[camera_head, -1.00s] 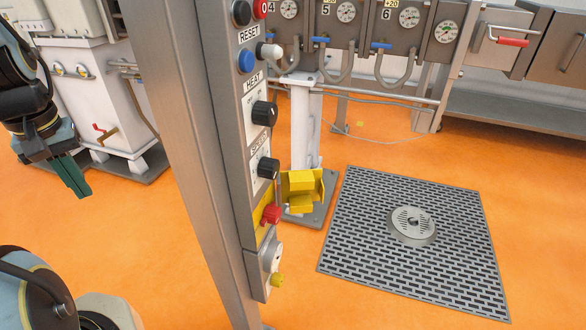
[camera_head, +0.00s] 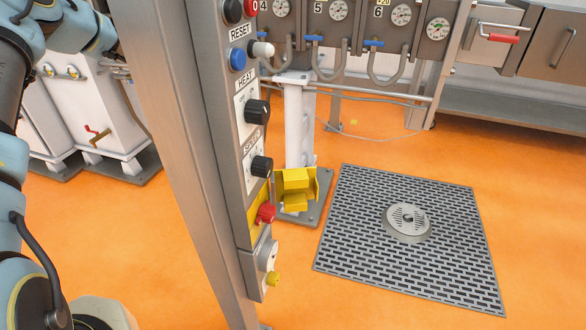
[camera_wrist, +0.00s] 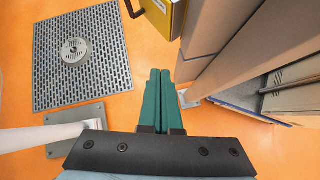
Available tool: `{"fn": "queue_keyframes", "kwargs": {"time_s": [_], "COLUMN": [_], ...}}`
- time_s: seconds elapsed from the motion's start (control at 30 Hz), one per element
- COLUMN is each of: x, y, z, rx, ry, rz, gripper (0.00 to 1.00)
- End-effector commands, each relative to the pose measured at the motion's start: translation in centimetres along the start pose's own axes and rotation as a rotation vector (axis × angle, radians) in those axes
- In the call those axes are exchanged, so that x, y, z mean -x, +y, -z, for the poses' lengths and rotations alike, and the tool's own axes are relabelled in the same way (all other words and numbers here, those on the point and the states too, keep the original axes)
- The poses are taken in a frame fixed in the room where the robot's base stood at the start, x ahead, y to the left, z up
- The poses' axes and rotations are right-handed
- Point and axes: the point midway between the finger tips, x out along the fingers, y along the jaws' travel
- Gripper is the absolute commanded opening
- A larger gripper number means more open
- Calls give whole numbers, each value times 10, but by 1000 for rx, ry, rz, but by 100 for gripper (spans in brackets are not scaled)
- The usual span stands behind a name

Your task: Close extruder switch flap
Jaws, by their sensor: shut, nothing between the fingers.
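The switch panel (camera_head: 235,130) is on a tall grey post and carries a yellow section with a red knob (camera_head: 265,214) low down. A yellow piece with raised sides (camera_head: 296,180) shows just right of the panel, in front of the white column's base. I cannot tell whether it is the flap or whether it is attached to the panel. In the wrist view, a yellow box-like part (camera_wrist: 177,18) shows at the top beside the grey post. My gripper (camera_wrist: 160,74) is shut and empty, its green fingers apart from the yellow part. The head view does not show the fingers.
The grey post (camera_head: 175,130) stands between my arm and the yellow piece in the head view. A white column (camera_head: 299,125) stands behind the panel. A floor grate (camera_head: 350,250) lies on the right. Orange floor is clear around it.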

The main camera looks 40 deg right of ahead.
Motion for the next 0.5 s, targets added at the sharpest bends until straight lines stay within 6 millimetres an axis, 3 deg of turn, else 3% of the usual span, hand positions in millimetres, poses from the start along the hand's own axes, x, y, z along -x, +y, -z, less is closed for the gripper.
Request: {"fn": "queue_keyframes", "kwargs": {"time_s": [0.1,0.2,0.5], "x": [-17,-24,-35], "y": [30,44,56], "z": [0,0,-2], "rx": [72,122,171], "ry": [-133,-211,-283], "rz": [-23,-32,-38], "gripper": [0,0,0]}}
